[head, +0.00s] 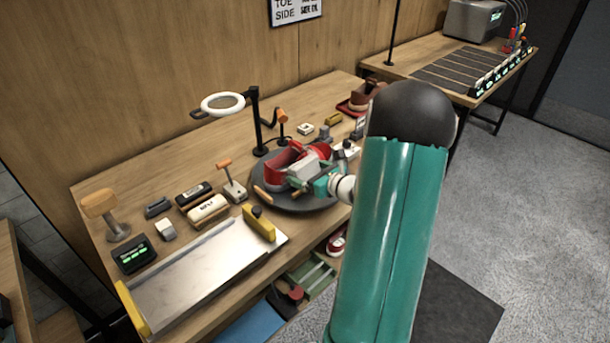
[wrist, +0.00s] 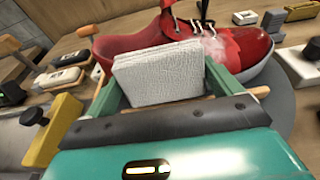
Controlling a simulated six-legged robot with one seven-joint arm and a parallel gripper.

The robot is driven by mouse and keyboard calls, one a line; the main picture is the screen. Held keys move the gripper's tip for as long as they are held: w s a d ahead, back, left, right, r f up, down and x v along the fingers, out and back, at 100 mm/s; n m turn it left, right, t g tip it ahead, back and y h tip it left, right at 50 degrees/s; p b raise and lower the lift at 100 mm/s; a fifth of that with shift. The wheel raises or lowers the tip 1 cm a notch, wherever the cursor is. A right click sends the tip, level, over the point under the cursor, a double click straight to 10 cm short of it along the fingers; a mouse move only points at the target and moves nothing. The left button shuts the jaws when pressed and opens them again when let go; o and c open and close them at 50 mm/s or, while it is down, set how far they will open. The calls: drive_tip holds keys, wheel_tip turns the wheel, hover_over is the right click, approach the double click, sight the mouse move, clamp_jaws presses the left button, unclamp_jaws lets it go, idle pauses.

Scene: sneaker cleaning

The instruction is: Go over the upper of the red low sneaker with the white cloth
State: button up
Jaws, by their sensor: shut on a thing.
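My gripper (wrist: 165,88) is shut on the white cloth (wrist: 158,75), a folded, textured pad held upright between the fingers. The cloth is in front of the sneaker's side and hides part of it; I cannot tell whether they touch. In the head view the sneaker (head: 283,168) is partly hidden behind the cloth and my gripper.
A ring lamp (head: 223,104) on a black stand is behind the turntable. Brushes (head: 207,210) and a metal tray (head: 200,270) with yellow clamps lie to the left. A brown shoe (head: 366,94) on a red tray is at the far right end of the bench.

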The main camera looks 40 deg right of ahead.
drive_tip(key=shift+w+d, duration=0.2)
drive_tip(key=shift+d, duration=3.45)
drive_tip(key=shift+a, duration=5.85)
drive_tip(key=shift+f, duration=0.1)
drive_tip(key=shift+s, duration=0.1)
drive_tip(key=shift+v, duration=3)
drive_tip(key=shift+s, duration=0.1)
drive_tip(key=shift+v, duration=1.4)
